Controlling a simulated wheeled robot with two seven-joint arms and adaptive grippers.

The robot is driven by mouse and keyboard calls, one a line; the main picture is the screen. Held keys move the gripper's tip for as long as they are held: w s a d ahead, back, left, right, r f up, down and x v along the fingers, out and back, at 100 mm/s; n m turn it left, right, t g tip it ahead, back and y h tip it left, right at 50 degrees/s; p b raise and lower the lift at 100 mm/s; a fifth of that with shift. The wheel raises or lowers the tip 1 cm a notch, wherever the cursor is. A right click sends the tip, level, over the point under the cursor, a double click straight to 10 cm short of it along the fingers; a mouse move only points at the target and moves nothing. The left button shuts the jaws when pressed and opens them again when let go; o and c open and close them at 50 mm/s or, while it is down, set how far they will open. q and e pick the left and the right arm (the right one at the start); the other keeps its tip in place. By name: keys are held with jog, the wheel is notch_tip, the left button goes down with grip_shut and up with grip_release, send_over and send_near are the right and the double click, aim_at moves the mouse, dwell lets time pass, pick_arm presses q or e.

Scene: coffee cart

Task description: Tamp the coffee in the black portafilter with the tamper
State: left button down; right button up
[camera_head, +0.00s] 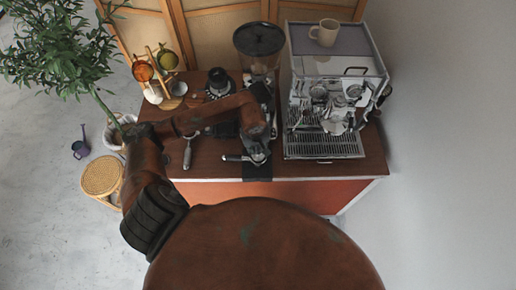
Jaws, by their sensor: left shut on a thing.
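My left gripper (258,154) reaches in from the left over the cart's front edge. It points down and is shut on the tamper, which its fingers and wrist mostly hide. A portafilter (236,158) lies right under and beside the gripper, its handle pointing left. Its basket is hidden under the gripper, so I cannot tell if the tamper touches the coffee. A second portafilter (187,152) lies farther left, handle toward the back. My right gripper is not in view.
A black mat (257,172) hangs over the front edge below the gripper. The espresso machine (325,146) with a cup (325,32) on top stands right. A grinder (259,42) stands behind. A cup stand (160,70) is back left. A plant (60,50) stands left of the cart.

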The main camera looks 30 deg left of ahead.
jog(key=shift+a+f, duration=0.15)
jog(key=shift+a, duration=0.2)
pick_arm(q)
jog(key=shift+f+b, duration=0.2)
jog(key=shift+b, duration=0.3)
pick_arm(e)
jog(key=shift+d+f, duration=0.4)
pick_arm(q)
jog(key=shift+f, duration=0.1)
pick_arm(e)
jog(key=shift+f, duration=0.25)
pick_arm(q)
jog(key=shift+b, duration=0.35)
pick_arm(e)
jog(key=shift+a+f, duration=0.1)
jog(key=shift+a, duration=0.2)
pick_arm(q)
jog(key=shift+b, duration=0.3)
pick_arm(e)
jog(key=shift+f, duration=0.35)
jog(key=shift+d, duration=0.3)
pick_arm(q)
jog(key=shift+f+b, duration=0.3)
jog(key=shift+b, duration=0.05)
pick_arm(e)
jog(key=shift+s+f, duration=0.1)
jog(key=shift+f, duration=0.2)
